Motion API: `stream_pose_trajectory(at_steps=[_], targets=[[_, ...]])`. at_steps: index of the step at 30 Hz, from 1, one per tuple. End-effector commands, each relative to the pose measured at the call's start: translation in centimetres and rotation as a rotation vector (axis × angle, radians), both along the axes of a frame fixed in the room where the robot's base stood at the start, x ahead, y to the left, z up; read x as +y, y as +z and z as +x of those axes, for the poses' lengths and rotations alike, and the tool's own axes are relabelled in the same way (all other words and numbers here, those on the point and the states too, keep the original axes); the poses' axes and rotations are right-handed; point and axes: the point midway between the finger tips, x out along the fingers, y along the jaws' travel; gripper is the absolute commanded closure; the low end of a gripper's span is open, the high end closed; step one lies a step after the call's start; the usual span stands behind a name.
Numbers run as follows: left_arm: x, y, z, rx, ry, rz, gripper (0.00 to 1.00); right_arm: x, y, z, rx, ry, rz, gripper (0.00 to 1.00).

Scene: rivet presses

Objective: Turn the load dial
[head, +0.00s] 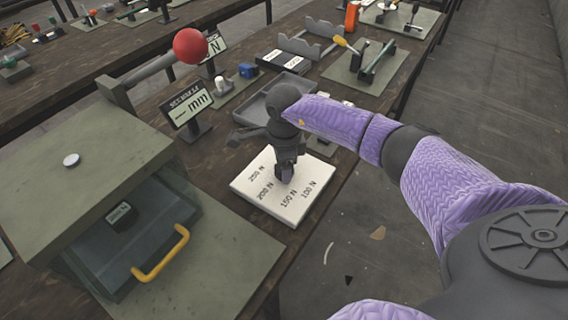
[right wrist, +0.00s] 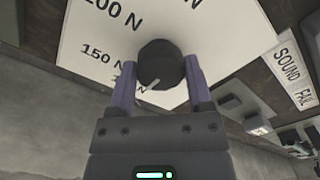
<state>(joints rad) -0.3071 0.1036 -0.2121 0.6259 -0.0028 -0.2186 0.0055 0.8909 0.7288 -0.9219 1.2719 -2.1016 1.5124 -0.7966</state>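The load dial is a dark round knob (right wrist: 162,65) with a pale pointer line, on a white plate (head: 248,184) marked with several force values in N. In the right wrist view the pointer slants to the lower left, toward the partly hidden markings below "150 N" on the plate (right wrist: 75,30). My right gripper (head: 287,172) points down over the plate. In the right wrist view its two fingers (right wrist: 162,72) stand on either side of the knob and appear to touch it. In the head view the gripper hides the knob. My left gripper is not in view.
Left of the plate stands a grey-green press box (head: 80,165) with a yellow handle (head: 160,256). Behind are an "mm" display (head: 190,104), a red ball-ended lever (head: 190,46) and a grey tray (head: 258,107). The floor to the right is open.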

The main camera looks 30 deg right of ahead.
Motion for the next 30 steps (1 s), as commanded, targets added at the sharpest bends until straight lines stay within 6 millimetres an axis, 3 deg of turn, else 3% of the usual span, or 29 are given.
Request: stream_pose_trajectory(at_steps=[1, 8, 19, 30], targets=[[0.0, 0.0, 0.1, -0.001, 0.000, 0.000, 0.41, 0.0, 0.0, 0.0, 0.000, 0.000, 0.000, 0.48], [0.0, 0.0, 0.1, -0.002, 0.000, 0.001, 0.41, 0.0, 0.0, 0.0, 0.000, 0.000, 0.000, 0.95], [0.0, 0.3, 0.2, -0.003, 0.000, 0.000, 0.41, 0.0, 0.1, 0.0, 0.000, -0.081, 0.000, 0.95], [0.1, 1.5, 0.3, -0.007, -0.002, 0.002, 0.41, 0.0, 0.2, 0.0, 0.000, -0.391, 0.000, 0.95]])
